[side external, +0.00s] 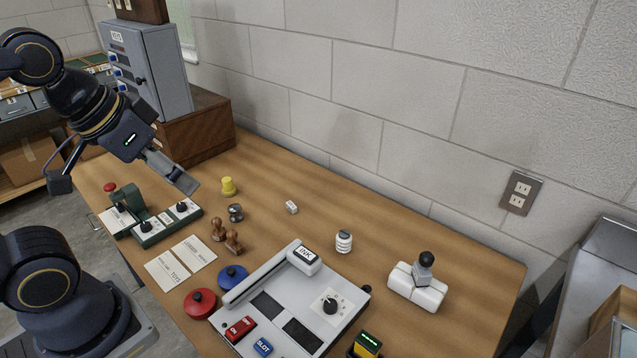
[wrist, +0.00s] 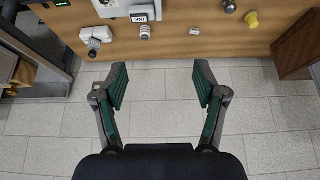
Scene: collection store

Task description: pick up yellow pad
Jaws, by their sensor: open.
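The only small yellow piece on the open table is a squat, knob-shaped one (side external: 228,187), standing upright near the back left. It also shows in the wrist view (wrist: 251,20), at the top right. I cannot tell for sure that it is the pad. My gripper (side external: 180,178) is in the air to the left of it and above the table, near the wooden box. In the wrist view my gripper (wrist: 160,85) has its fingers wide apart with nothing between them; the yellow piece lies beyond the right finger.
A dark stamp (side external: 236,212) and wooden stamps (side external: 218,229) stand just in front. The green press (side external: 150,225) is to the left, the wooden box (side external: 200,135) behind. A small white block (side external: 291,207) lies to the right. A yellow-and-black device (side external: 367,345) sits at the front.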

